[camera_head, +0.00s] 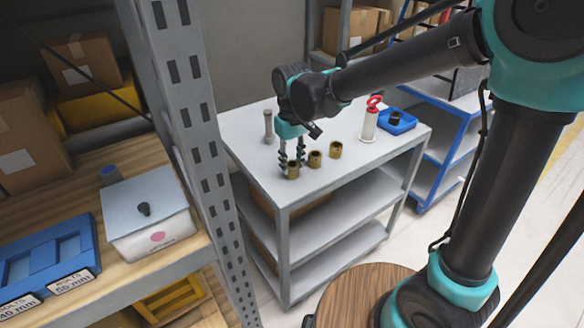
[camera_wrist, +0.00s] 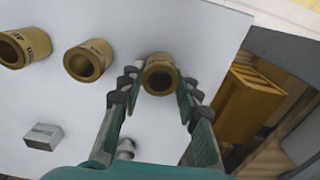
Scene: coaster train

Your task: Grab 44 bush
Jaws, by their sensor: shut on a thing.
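Three brass-coloured bushes stand in a row on the grey shelf-table top (camera_head: 245,130). My gripper (camera_head: 291,163) points down at the bush (camera_head: 293,171) nearest the table's near edge. In the wrist view my gripper (camera_wrist: 157,88) has its two fingers on either side of this bush (camera_wrist: 160,76), shut on it, and its open bore faces the camera. The middle bush (camera_head: 314,159) stands close beside it and the far bush (camera_head: 336,150) beyond. They also show in the wrist view, the middle one (camera_wrist: 88,62) and the far one (camera_wrist: 25,47). Markings show partly, but I cannot read a number.
A grey post (camera_head: 268,127) stands behind the gripper. A white cylinder with a red handle (camera_head: 369,122) and a blue tray (camera_head: 397,122) stand to the right. A small grey block (camera_wrist: 43,136) shows in the wrist view. A tall rack upright (camera_head: 185,100) is at left.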

